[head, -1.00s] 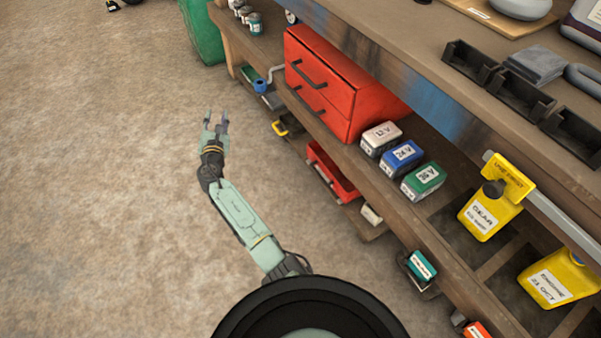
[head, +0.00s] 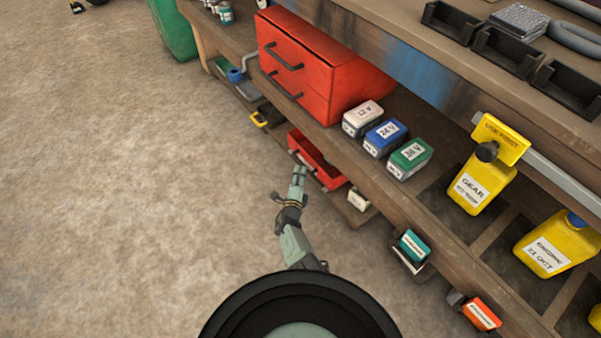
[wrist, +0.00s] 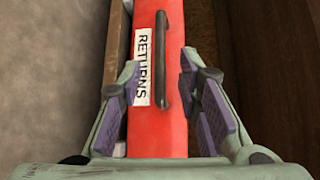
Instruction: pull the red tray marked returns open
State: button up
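The red tray (head: 321,163) sits on the low shelf under the bench in the head view. In the wrist view its red front (wrist: 174,140) fills the middle, with a white label reading RETURNS (wrist: 143,68) and a dark bar handle (wrist: 162,62). My gripper (head: 299,172) is at the tray's front in the head view. In the wrist view my gripper (wrist: 160,85) is open, with one finger on each side of the label and handle. A gap shows between the fingers and the handle.
A red two-drawer cabinet (head: 325,66) stands on the shelf above the tray. Batteries marked 12 V (head: 362,118), 24 V (head: 386,138) and 36 V (head: 410,158) stand beside it. A yellow-handled thing (head: 262,118) lies left of the tray. The floor (head: 150,190) in front is clear.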

aim_at(301, 166)
jog(key=shift+w+d+f+b, duration=0.15)
jog(key=shift+w+b, duration=0.6)
jog(key=shift+w, duration=0.45)
jog(key=shift+w+d+f+b, duration=0.15)
jog(key=shift+w+b, duration=0.6)
jog(key=shift+w, duration=0.4)
jog(key=shift+c, duration=0.2)
grip_shut()
